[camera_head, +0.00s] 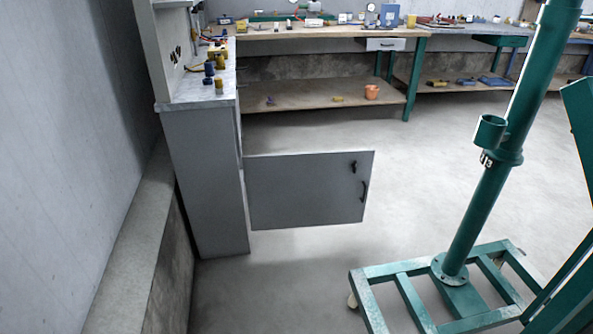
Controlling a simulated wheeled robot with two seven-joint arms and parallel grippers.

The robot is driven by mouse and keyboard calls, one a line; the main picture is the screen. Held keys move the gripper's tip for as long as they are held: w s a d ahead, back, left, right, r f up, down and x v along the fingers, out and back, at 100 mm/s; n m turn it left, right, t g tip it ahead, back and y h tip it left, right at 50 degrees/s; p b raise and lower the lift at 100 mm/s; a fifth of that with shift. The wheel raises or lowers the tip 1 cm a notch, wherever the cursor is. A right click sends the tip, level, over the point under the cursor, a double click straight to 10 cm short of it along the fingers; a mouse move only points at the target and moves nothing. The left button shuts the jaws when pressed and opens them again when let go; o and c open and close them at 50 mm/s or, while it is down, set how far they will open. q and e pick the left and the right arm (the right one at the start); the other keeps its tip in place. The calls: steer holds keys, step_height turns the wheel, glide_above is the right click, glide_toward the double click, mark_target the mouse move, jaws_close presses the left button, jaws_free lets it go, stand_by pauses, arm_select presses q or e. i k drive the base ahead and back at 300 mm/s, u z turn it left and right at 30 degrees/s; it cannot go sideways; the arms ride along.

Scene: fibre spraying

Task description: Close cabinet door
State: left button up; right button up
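A grey cabinet (203,180) stands against the left wall with its side panel towards me. Its door (305,190) is swung open and sticks out to the right from the cabinet's front edge. The door carries a dark handle (364,191) and a small dark latch (353,167) near its free edge. The cabinet's inside is hidden behind the door and side panel. Neither of my grippers is in view.
A green wheeled stand with a post (480,215) is at the right, clear of the door. A long workbench (300,33) with tools runs along the back. Several small yellow and blue items (209,70) sit on the cabinet top. The floor (300,275) before the door is bare.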

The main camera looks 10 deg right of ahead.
mark_target(284, 190)
steer(key=i, duration=0.75)
steer(key=z, duration=0.05)
steer(key=k, duration=0.5)
steer(key=z, duration=0.35)
steer(key=i, duration=1.4)
steer(key=u, duration=0.55)
